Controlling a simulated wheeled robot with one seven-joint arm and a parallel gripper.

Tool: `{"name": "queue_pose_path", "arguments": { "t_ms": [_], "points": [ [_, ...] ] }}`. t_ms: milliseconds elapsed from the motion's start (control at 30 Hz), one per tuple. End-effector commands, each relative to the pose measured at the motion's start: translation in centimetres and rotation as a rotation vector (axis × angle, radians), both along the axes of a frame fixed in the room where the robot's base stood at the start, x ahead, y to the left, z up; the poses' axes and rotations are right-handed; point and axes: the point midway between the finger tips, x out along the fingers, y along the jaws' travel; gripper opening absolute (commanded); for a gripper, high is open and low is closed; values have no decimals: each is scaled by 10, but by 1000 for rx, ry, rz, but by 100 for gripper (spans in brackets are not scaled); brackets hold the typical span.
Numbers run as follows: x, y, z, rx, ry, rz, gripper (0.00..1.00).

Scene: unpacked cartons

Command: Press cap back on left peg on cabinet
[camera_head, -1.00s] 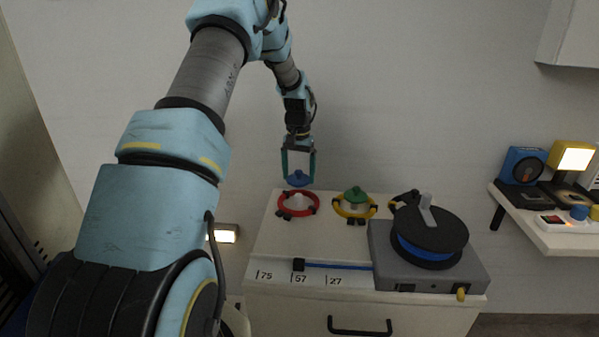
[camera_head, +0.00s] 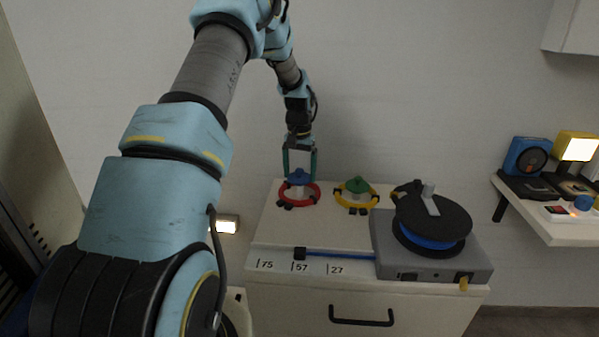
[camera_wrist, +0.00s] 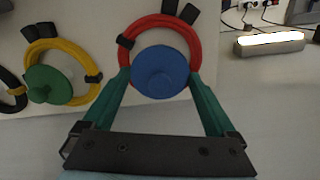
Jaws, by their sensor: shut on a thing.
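My gripper (camera_head: 299,176) points down and is shut on the cap. In the wrist view the blue cap (camera_wrist: 160,72) lies between the two green fingers of my gripper (camera_wrist: 160,85), with the red ring (camera_wrist: 190,35) around it.
A green cap (camera_head: 358,186) with a yellow ring (camera_head: 343,198) stands to the right. Further right is a grey box with a black and blue reel (camera_head: 432,220). A blue bar (camera_head: 340,254) lies along the front. A shelf (camera_head: 560,232) with devices is at far right.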

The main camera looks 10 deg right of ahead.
Motion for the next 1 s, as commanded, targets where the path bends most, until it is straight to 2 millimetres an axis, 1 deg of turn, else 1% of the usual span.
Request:
{"name": "queue_pose_path", "arguments": {
  "t_ms": [900,1000],
  "points": [
    [0,0,-18,0,0,0,30],
    [0,0,-17,0,0,0,30]
  ]
}}
